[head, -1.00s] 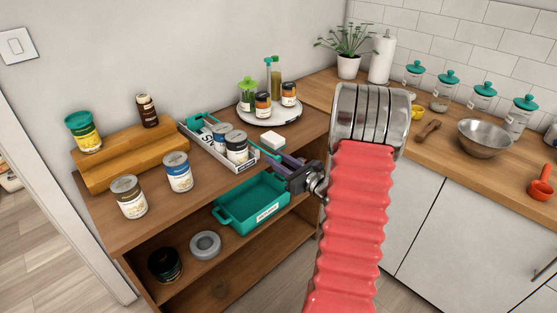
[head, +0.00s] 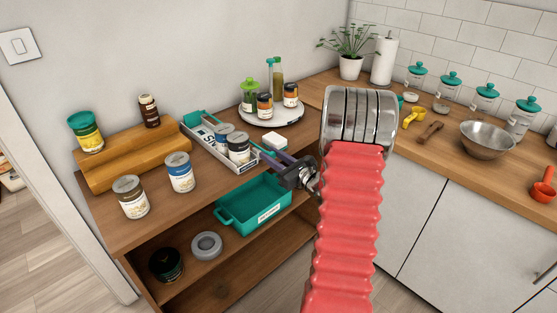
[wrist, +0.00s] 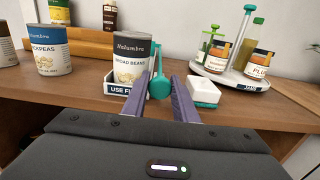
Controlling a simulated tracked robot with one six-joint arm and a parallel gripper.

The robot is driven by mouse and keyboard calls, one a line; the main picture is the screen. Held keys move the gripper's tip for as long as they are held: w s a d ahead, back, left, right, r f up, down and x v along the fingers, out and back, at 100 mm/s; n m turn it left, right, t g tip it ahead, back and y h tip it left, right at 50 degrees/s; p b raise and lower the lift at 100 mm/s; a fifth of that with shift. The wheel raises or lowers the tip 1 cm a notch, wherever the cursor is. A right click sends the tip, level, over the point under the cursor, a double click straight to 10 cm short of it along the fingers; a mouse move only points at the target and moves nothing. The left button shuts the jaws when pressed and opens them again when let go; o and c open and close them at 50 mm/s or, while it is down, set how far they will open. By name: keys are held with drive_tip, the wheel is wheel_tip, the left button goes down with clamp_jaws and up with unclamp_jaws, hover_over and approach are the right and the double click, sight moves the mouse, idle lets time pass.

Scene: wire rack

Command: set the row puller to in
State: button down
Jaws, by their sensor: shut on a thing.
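The row puller is a narrow white tray (head: 207,147) with a teal strip on the left side and a teal pull knob (wrist: 161,85) at the front. It stands on the top shelf of the wooden rack. A broad beans can (wrist: 129,62) stands at its front, with another can (head: 224,135) behind it. My gripper (wrist: 162,92) has its purple fingers shut on the teal knob, just in front of the tray's front label. In the head view, my gripper (head: 270,158) reaches the tray's front from the right. How far in the tray sits is hard to tell.
A white block (wrist: 204,92) stands close to the right of my fingers. A turntable (head: 271,115) with jars is behind it. Loose cans (head: 179,173) and a wooden step (head: 130,158) are left. A teal bin (head: 262,200) sits on the shelf below.

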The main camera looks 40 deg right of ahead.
drive_tip(key=shift+w+r, duration=0.1)
drive_tip(key=shift+w, duration=0.3)
drive_tip(key=c, duration=1.4)
unclamp_jaws()
drive_tip(key=shift+c, duration=0.2)
drive_tip(key=s, duration=1.3)
drive_tip(key=shift+s+d, duration=0.2)
drive_tip(key=shift+s, duration=0.15)
